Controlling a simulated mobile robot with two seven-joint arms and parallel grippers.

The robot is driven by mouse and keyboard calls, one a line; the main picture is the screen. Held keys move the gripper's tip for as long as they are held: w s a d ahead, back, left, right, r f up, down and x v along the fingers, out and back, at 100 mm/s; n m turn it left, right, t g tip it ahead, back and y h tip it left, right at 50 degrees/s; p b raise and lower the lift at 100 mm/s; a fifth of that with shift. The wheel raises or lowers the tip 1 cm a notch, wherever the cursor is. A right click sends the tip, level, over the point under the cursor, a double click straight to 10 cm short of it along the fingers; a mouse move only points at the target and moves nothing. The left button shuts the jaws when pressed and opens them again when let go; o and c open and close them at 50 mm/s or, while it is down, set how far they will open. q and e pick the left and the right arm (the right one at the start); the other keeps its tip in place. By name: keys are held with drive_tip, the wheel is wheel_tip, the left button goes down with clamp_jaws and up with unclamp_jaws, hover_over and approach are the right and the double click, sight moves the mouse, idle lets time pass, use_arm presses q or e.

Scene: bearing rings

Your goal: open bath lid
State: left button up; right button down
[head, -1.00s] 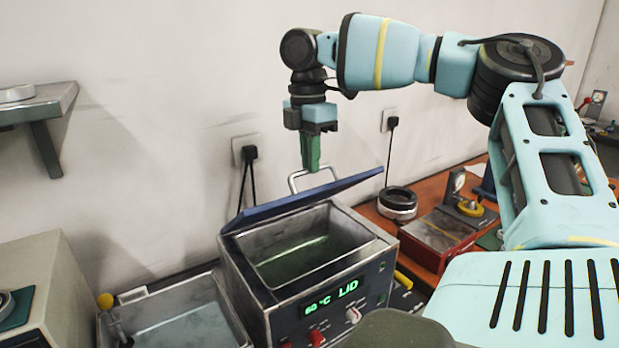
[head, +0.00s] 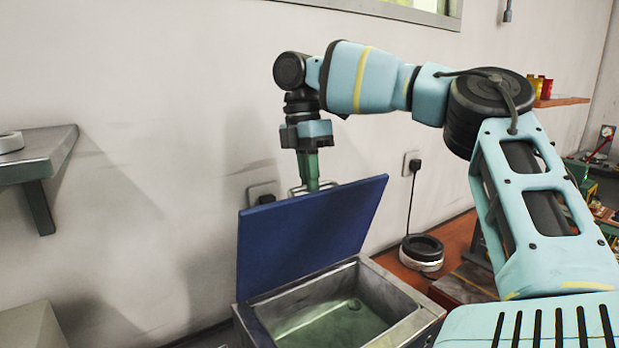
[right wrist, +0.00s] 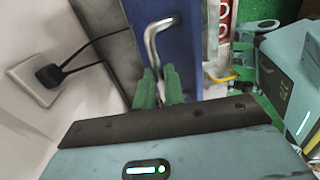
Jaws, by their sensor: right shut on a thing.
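The bath (head: 400,328) is a metal tank with a greenish liquid inside, at the bottom of the head view. Its blue lid (head: 310,238) stands steeply raised along the tank's back edge, so the basin is open. My right gripper (head: 308,178) is behind the lid's top edge, its green fingers shut on the lid's metal handle (head: 297,190). The right wrist view shows the green fingers (right wrist: 160,88) around the bent handle rod (right wrist: 151,42) beside the blue lid face (right wrist: 182,45). The lid hides part of the handle in the head view. My left gripper is not in view.
A wall socket with a plug (head: 262,192) is behind the lid. A dark ring on a light ring (head: 422,252) stands on the orange bench to the right. A grey shelf (head: 45,150) juts out at the left. The wall is close behind the lid.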

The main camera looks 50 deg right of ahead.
drive_tip(key=shift+f, duration=0.6)
drive_tip(key=c, duration=1.7)
unclamp_jaws()
drive_tip(key=shift+w+d, duration=0.1)
drive_tip(key=shift+o, duration=1.1)
drive_tip(key=shift+w+d, duration=0.15)
drive_tip(key=shift+w, duration=0.05)
wheel_tip(320, 180, up, 8)
drive_tip(key=w, duration=0.1)
drive_tip(key=shift+w+d, duration=0.15)
